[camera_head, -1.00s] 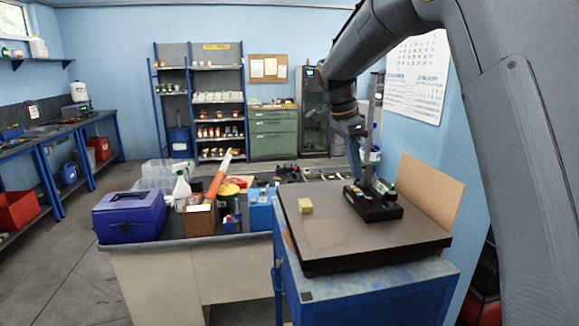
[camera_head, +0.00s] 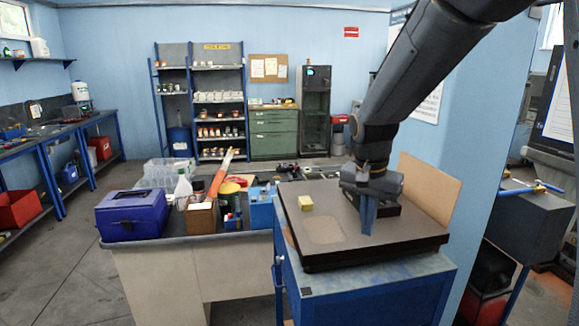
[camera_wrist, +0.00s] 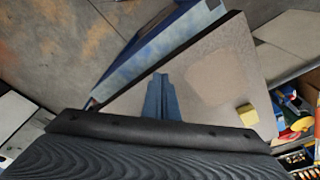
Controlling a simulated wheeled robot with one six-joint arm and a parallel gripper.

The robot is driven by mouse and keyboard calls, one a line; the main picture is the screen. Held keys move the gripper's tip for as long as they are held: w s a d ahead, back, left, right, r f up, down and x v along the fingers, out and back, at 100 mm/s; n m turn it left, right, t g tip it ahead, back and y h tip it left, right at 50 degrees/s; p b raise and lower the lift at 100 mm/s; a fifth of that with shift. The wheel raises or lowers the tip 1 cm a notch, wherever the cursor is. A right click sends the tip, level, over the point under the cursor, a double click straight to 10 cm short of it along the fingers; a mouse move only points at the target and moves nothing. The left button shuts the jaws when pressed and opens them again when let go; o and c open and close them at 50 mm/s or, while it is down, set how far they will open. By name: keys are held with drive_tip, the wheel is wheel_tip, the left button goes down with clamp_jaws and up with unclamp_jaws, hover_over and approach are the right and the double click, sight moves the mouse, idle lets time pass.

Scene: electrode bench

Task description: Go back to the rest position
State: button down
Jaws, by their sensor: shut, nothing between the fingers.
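My gripper (camera_head: 368,230) hangs over the dark plate (camera_head: 330,258) on the blue cabinet in the head view, with its blue fingers pointing down. The fingers are together with nothing between them. In the wrist view the shut fingers (camera_wrist: 161,98) show over the plate (camera_wrist: 205,75). A small yellow block (camera_head: 305,202) lies on the plate to the left of my gripper; it also shows in the wrist view (camera_wrist: 248,115). The black holder (camera_head: 390,212) on the plate is mostly hidden behind my gripper.
A tan board (camera_head: 430,188) stands at the plate's right back edge. Left of the blue cabinet (camera_head: 375,295), a bench carries a purple box (camera_head: 130,215), a cardboard box (camera_head: 200,217) and a blue container (camera_head: 260,212). Grey floor (camera_head: 70,270) is open at the left.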

drive_tip(key=s+d+f+n+t+y, duration=0.1)
drive_tip(key=s+f+n, duration=0.3)
drive_tip(key=s, duration=0.4)
drive_tip(key=s+f+n, duration=0.3)
drive_tip(key=s+f, duration=0.1)
drive_tip(key=s, duration=0.4)
wheel_tip(320, 180, down, 6)
drive_tip(key=g+b, duration=0.1)
drive_tip(key=b, duration=0.4)
drive_tip(key=shift+s+f, duration=0.2)
drive_tip(key=c, duration=2.5)
unclamp_jaws()
drive_tip(key=shift+a, duration=0.1)
